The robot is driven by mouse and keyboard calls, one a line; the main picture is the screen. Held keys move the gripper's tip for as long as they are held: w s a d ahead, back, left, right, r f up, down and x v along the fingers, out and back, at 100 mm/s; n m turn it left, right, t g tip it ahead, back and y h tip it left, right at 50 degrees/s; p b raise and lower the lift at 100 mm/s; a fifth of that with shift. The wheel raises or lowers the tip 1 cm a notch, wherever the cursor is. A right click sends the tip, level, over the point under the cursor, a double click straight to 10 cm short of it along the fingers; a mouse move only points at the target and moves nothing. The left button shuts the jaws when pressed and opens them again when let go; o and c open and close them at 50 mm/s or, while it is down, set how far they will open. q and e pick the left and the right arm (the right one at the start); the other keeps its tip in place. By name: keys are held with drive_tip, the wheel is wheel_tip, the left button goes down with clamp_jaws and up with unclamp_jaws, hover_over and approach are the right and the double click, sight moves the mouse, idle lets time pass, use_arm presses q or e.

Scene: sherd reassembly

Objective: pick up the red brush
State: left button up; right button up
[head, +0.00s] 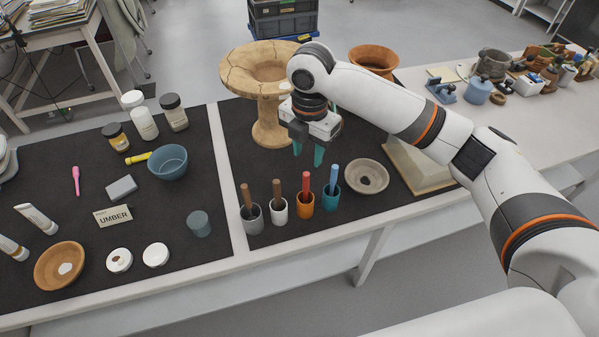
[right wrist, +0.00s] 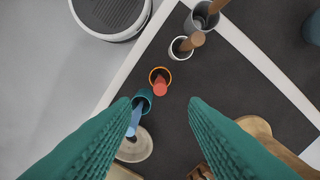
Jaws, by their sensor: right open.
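The red brush (head: 306,183) stands handle-up in an orange cup (head: 304,203), third from the left in a row of cups on the dark mat. In the right wrist view the brush (right wrist: 160,88) shows end-on in its orange cup (right wrist: 160,73), close to the line between my fingertips. My right gripper (head: 308,154) is open and empty, with teal fingers pointing down. It is above and slightly behind the cup row, apart from the brush. The brush's lower end is hidden in the cup. My left gripper is not in view.
A teal cup with a blue brush (head: 334,176) stands just right of the orange cup. A white cup (head: 278,212) and a grey cup (head: 252,220) with brown brushes stand left. A grey bowl (head: 366,178) is to the right; a large cracked vessel (head: 266,120) stands behind.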

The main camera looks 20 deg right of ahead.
hover_over(306, 191)
drive_tip(key=f, duration=0.5)
drive_tip(key=shift+w+d+f+p, duration=0.25)
drive_tip(key=shift+w+p, duration=0.1)
drive_tip(key=shift+w, duration=0.05)
drive_tip(key=shift+f, duration=0.35)
wheel_tip(306, 191, down, 5)
drive_tip(key=shift+a+r+p, duration=0.1)
drive_tip(key=shift+a+p, duration=0.05)
drive_tip(key=shift+p, duration=0.35)
drive_tip(key=shift+f, duration=0.4)
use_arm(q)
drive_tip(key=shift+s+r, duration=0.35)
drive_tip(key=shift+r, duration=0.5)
use_arm(e)
drive_tip(key=shift+c, duration=0.6)
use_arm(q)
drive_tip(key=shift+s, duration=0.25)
use_arm(e)
clamp_jaws()
